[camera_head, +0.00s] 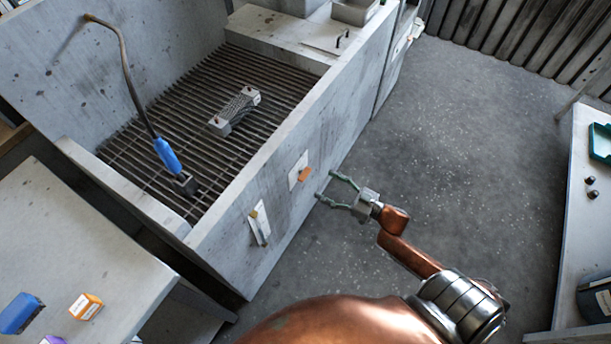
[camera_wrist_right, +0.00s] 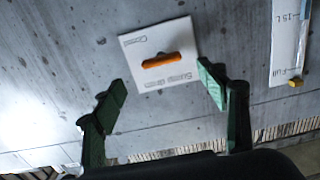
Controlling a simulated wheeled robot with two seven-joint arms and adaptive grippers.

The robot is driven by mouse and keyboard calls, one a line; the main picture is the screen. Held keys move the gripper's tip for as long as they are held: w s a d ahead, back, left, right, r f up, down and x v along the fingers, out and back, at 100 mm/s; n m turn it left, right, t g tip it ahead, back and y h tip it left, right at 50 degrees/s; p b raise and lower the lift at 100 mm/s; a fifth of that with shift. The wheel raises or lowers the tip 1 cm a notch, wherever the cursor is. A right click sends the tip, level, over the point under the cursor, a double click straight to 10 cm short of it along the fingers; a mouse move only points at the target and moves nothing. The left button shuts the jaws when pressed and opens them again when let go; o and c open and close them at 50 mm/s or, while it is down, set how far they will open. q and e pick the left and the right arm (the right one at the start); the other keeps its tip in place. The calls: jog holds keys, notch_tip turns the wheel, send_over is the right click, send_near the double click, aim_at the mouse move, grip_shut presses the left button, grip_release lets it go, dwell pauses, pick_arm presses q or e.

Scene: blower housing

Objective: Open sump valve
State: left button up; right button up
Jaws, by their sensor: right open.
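The sump valve's orange handle (camera_head: 305,174) sits on a white label plate (camera_head: 298,166) on the front wall of the grey wash basin. In the right wrist view the orange handle (camera_wrist_right: 169,60) lies nearly level across the plate (camera_wrist_right: 135,75), tilted slightly, with the words "Sump drain" and "Closed" upside down. My right gripper (camera_head: 325,189) is open, its green fingers pointing at the wall just beside the handle. In the wrist view the right gripper's fingers (camera_wrist_right: 163,92) stand apart, below and to either side of the handle, not touching it. My left gripper is not in view.
A level gauge (camera_head: 260,223) is on the same wall, marked "15 L" and "Full" in the wrist view (camera_wrist_right: 292,45). The basin's grate (camera_head: 190,120) holds a finned metal part (camera_head: 235,111) and a blue-handled wand (camera_head: 167,155). A bench (camera_head: 580,230) stands at right; the floor between is clear.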

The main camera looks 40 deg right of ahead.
aim_at(305, 174)
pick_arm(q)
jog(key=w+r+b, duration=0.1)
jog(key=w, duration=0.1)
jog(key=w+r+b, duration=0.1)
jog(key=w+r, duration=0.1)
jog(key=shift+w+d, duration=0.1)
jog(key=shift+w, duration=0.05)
pick_arm(e)
jog(key=x, duration=0.7)
jog(key=shift+w+a+r, duration=0.25)
jog(key=shift+w+r, duration=0.1)
jog(key=c, duration=1.2)
